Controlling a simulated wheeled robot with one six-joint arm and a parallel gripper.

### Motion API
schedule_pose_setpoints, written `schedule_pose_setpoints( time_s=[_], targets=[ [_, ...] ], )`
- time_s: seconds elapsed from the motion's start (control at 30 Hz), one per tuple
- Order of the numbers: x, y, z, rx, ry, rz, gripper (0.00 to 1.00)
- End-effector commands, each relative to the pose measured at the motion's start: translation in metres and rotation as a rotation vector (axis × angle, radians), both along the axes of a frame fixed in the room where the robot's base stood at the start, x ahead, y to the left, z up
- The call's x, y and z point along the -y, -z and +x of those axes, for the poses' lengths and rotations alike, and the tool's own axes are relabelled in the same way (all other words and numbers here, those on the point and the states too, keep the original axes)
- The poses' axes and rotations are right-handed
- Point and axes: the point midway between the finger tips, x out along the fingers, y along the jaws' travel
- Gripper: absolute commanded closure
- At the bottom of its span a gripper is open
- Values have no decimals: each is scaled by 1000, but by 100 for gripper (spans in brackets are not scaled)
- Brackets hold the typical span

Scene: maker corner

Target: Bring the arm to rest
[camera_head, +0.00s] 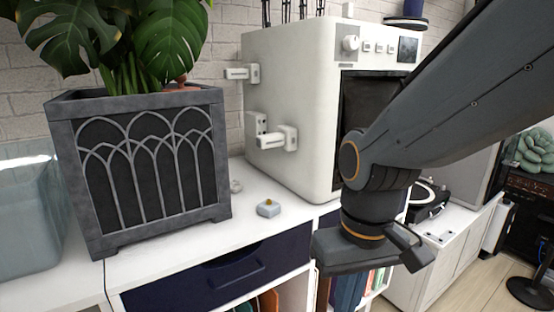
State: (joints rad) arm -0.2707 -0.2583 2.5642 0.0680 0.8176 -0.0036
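My arm reaches in from the upper right and bends down at its wrist. My gripper (385,258) hangs at the lower right of the view, in front of the white counter's front edge. It appears apart from the counter and the things on it. I see no object in it, but its fingertips are not clear enough to tell whether it is open or shut.
A white machine (288,110) stands on the counter (185,255), partly behind my arm. A grey planter (150,175) with a leafy plant and a clear bin (30,220) stand left. A small pale block (268,209) lies between. A navy drawer (220,275) is below.

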Motion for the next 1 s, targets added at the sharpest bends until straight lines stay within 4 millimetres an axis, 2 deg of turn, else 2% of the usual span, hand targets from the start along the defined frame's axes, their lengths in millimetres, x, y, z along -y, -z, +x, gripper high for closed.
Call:
schedule_pose_setpoints(
  time_s=[0.03,0.47,0.8,1.0],
  targets=[
    [3,-7,0,-4,14,-2,100],
    [29,-37,3,-8,97,-19,100],
    [69,-76,0,-12,202,-40,100],
    [82,-83,-1,-11,231,-47,100]
  ],
)
